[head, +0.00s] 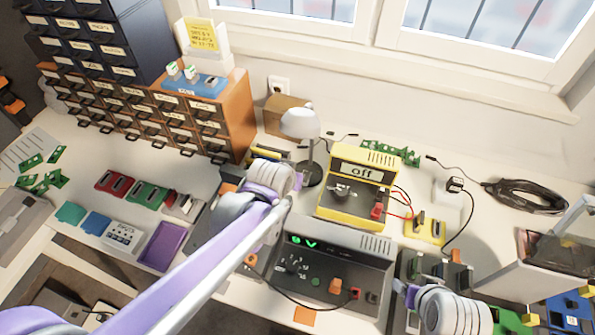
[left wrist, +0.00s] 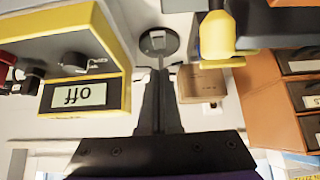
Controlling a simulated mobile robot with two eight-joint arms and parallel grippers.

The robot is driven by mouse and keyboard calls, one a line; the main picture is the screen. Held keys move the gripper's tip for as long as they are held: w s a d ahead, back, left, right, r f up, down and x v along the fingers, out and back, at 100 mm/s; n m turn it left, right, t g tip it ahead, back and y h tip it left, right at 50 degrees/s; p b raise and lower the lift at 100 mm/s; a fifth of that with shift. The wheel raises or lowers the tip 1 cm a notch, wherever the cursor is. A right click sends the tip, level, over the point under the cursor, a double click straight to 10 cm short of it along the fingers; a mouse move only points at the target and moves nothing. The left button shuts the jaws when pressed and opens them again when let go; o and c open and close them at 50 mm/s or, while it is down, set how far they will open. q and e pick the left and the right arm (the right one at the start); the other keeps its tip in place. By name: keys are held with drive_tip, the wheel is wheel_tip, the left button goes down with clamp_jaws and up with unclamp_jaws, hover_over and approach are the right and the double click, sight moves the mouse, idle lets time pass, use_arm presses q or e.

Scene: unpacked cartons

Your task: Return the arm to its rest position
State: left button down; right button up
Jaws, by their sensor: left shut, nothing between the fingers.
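My left arm (head: 215,250) reaches in from the lower left over the bench, and its rounded wrist hangs beside the white lamp (head: 300,123). The left gripper itself is hidden behind the wrist in the head view. In the left wrist view the left gripper (left wrist: 158,75) shows its dark fingers shut together and empty. The yellow meter (head: 352,188), reading "off", stands to the right of the wrist and appears upside down in the left wrist view (left wrist: 85,62). A rounded white and purple part of my right arm (head: 450,312) shows at the lower right; its gripper is not visible.
A grey power supply (head: 320,270) with a green display sits below the yellow meter. A drawer cabinet (head: 235,115) stands at the left back. A purple tray (head: 162,246) lies at left. Black cable (head: 525,197) is coiled at right. Some bench is bare behind the cable.

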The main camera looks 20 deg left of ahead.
use_arm(q)
drive_tip(key=shift+s+r, duration=0.3)
drive_tip(key=shift+s, duration=0.1)
idle(0.3)
drive_tip(key=s+a+g+p, duration=0.1)
drive_tip(key=s+a+g, duration=0.1)
drive_tip(key=s, duration=1.6)
drive_tip(key=shift+s+a+r+p, duration=0.2)
drive_tip(key=shift+s+a+p, duration=0.1)
drive_tip(key=shift+a+p, duration=0.15)
use_arm(e)
drive_tip(key=shift+w+r, duration=0.2)
drive_tip(key=shift+r, duration=0.4)
drive_tip(key=shift+w+r, duration=0.15)
drive_tip(key=shift+r, duration=0.45)
